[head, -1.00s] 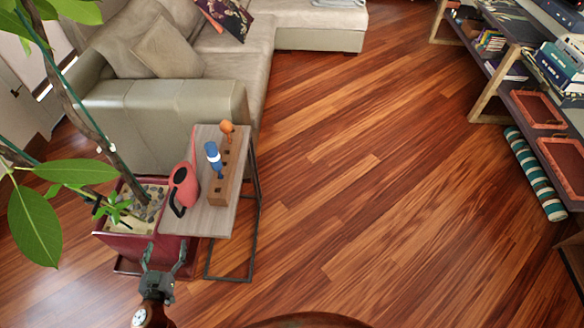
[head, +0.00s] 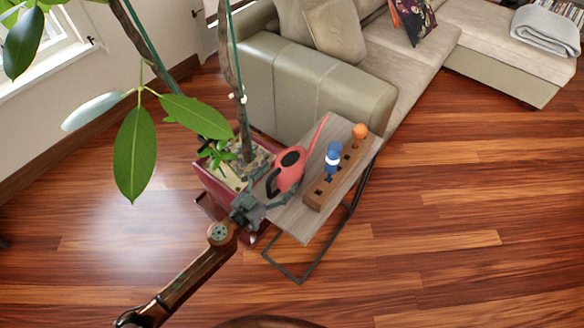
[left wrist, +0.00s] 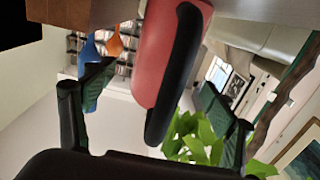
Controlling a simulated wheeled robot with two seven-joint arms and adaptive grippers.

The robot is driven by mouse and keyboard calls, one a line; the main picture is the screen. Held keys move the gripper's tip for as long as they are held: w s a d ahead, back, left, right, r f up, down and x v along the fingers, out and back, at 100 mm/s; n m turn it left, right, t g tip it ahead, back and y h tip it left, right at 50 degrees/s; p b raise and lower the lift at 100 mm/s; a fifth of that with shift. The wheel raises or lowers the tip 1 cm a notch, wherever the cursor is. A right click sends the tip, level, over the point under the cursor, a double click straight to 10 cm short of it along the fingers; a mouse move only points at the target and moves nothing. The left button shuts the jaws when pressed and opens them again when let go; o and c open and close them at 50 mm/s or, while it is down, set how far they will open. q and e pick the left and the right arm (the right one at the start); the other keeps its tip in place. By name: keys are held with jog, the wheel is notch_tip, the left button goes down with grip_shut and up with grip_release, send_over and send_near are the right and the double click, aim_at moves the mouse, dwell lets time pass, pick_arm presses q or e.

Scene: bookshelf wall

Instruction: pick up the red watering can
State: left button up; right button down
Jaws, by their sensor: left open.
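The red watering can (head: 291,171) stands on the small side table (head: 297,222), its thin spout pointing up and away and its black handle on the near left side. My left gripper (head: 262,207) is open at the table's near left edge, close to the handle. In the left wrist view the watering can (left wrist: 168,50) with its black handle lies between the two spread fingers of the left gripper (left wrist: 155,108). I cannot tell from the frames whether a finger touches it. My right gripper is not in view.
A wooden block (head: 330,183) holding a blue-and-white tool (head: 332,158) and an orange-topped one (head: 359,132) stands right of the can. A red planter (head: 222,189) with a tall leafy plant is at the left. A sofa (head: 322,98) is behind; the floor at right is clear.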

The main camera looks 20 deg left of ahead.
aim_at(288, 167)
pick_arm(q)
jog(key=x, duration=0.4)
jog(key=shift+w, duration=0.4)
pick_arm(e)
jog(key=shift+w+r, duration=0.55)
pick_arm(q)
jog(key=shift+c, duration=0.2)
jog(key=c, duration=1.3)
jog(key=shift+r, duration=0.15)
jog(key=shift+c, duration=0.2)
jog(key=shift+r, duration=0.1)
